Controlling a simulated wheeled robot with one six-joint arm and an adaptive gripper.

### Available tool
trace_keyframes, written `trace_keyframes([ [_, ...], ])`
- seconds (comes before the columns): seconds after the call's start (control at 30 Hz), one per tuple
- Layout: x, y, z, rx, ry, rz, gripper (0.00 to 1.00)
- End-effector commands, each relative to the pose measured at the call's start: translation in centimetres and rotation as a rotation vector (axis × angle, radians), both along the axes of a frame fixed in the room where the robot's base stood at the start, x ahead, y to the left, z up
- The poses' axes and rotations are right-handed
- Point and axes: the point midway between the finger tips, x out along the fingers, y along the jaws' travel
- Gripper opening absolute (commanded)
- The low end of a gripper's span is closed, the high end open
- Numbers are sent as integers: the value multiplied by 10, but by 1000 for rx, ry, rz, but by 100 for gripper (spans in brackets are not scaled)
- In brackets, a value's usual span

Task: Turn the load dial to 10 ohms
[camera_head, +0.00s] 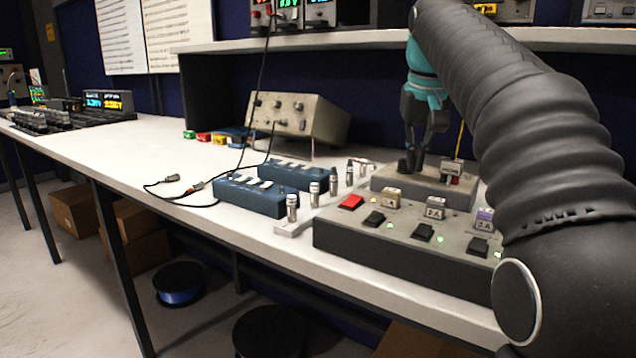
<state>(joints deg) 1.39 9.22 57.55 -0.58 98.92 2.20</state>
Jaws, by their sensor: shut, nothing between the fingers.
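A low grey box (420,190) stands at the back right of the white bench, behind the long switch panel. A dark knob that looks like the load dial (405,166) sits on the left of its top face. A small label block (452,172) stands at the right of that face. My gripper (413,150) points down just above the knob, shut and with nothing in it. Its fingertips overlap the knob in the picture, so I cannot tell whether they touch. The dial's markings and pointer are not readable.
The grey switch panel (400,245) with a red switch, black switches and green lights is at the front. Small metal cylinders (315,194) stand left of it, beside blue boxes (248,197). A beige instrument (298,119) stands behind. A shelf (370,42) runs overhead.

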Motion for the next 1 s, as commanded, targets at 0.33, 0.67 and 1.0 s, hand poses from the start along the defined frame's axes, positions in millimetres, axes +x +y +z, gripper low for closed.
trace_keyframes([
  [0.33,-1,5,2,0,-1,1,0],
  [0.67,-1,10,1,0,1,0,0],
  [1.0,1,19,0,0,0,1,0],
])
